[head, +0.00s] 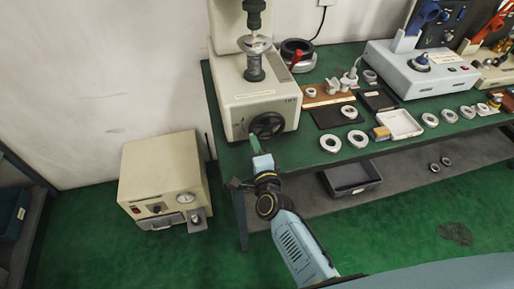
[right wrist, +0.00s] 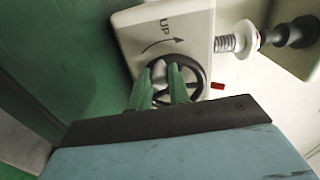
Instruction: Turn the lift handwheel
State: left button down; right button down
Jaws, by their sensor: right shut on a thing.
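The lift handwheel (head: 268,124) is a black wheel on the front of the cream hardness tester (head: 233,100) at the table's left end. In the right wrist view the black rim (right wrist: 203,78) shows beside an "UP" label with a curved arrow. My right gripper (head: 255,142) reaches up to the wheel from below. Its two green fingers (right wrist: 169,82) lie over the wheel and are shut on it, with a narrow gap between them. The exact part of the wheel between the fingertips is hard to make out. My left gripper is in neither view.
Bearing rings (head: 330,142), a white tray (head: 400,124) and dark mats lie on the green table to the right. A grey bin (head: 352,178) sits on the shelf below. A cream box with a gauge (head: 165,180) stands on the floor at left.

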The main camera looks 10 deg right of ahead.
jog(key=shift+r+m, duration=0.5)
jog(key=shift+m, duration=0.5)
jog(key=shift+r+m, duration=0.45)
jog(key=shift+m, duration=0.55)
jog(key=c, duration=1.3)
grip_release()
jog(key=s, duration=1.3)
jog(key=shift+s+d+r+p, duration=0.2)
jog(key=shift+d+p, duration=0.1)
jog(key=shift+f, duration=0.1)
